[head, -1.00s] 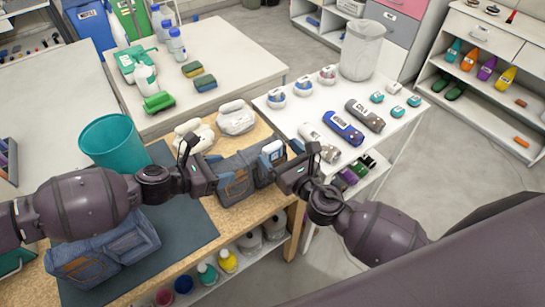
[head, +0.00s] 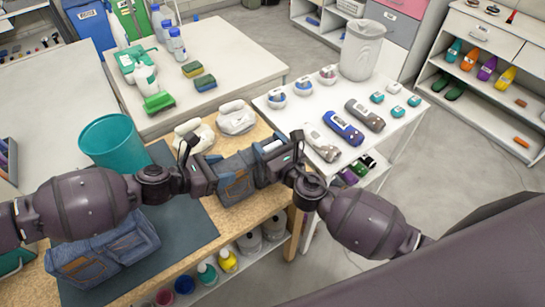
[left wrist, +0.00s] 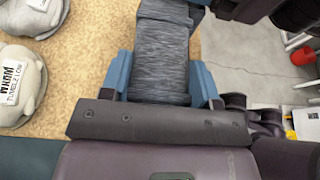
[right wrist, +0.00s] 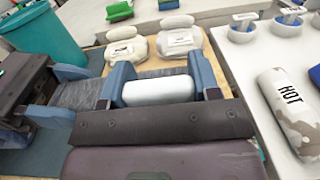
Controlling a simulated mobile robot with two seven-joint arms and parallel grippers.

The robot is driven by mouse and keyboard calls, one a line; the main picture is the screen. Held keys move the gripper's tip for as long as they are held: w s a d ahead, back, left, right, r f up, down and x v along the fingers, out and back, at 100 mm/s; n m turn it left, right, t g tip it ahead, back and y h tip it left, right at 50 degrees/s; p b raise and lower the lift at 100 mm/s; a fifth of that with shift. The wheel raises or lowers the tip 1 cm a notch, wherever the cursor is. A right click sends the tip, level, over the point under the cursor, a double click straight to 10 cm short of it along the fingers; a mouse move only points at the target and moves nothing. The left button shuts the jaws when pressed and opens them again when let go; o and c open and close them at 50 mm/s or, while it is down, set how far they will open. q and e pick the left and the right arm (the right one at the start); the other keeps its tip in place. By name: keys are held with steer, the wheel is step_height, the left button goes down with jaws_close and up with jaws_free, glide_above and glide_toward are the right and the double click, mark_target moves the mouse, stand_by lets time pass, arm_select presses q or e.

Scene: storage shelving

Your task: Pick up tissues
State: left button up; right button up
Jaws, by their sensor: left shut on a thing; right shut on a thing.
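A long grey-blue heathered item (head: 238,162) lies between my two grippers in the head view, above the front of the wooden bench; I cannot read a label on it, so whether it is the tissues is unclear. My left gripper (head: 210,172) is shut on its left end, and the heathered surface fills the jaws in the left wrist view (left wrist: 162,70). My right gripper (head: 272,158) is shut on its right end, where a white rounded face (right wrist: 158,90) shows between the blue fingertips. Whether it touches the bench is hidden.
Two pale labelled pouches (head: 237,118) (head: 193,133) lie behind. A teal bin (head: 113,146) stands left. A white table (head: 300,115) with rolls and bowls is right.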

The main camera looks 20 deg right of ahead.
steer(key=shift+r, duration=0.1)
step_height(320, 180, up, 10)
stand_by(0.7)
arm_select(q)
steer(key=o, duration=1.3)
steer(key=v, duration=1.2)
steer(key=shift+r, duration=0.1)
steer(key=shift+s, duration=0.1)
arm_select(e)
steer(key=shift+s, duration=0.1)
